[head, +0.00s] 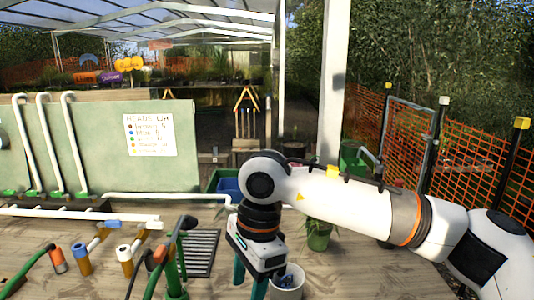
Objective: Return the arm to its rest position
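My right arm reaches in from the right, across the front of the bench (340,275). Its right gripper (249,280) points down at the bottom middle, with two teal fingers apart. I see nothing held between them, though the fingertips are close to the bottom edge of the picture. A white pot (288,284) stands just right of the fingers. My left arm and gripper are not in view.
Several capped tube pieces (82,258) and a green stand (176,285) are on the left of the bench. A dark slatted grate (202,252), blue bin (229,187) and potted plant (318,238) are near my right arm. A green board (90,145) stands behind.

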